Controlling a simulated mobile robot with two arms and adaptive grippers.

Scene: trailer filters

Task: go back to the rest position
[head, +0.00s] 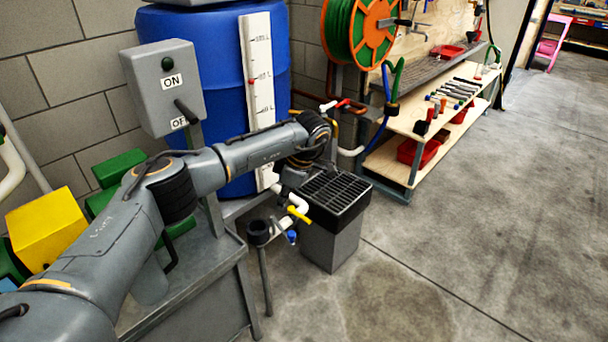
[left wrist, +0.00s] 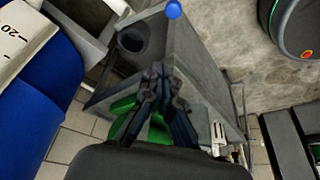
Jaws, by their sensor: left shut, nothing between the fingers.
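My left arm reaches across the head view from the lower left, over the grey bench and in front of the blue barrel (head: 215,55). Its wrist is bent downward near the black grated drain box (head: 335,195). My left gripper (head: 282,187) is small and partly hidden below the wrist in the head view. In the left wrist view, the left gripper (left wrist: 163,75) has its dark fingers together with nothing held. Beyond the fingers is the grey bench (left wrist: 195,65), with a green part showing behind them. My right gripper is in neither view.
A grey ON/OFF switch box (head: 165,88) stands close to my left arm. A white pipe elbow with a yellow handle (head: 298,212) is beside the drain box. A hose reel (head: 358,30) and a tool shelf (head: 435,120) stand behind. Concrete floor (head: 500,200) at right is clear.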

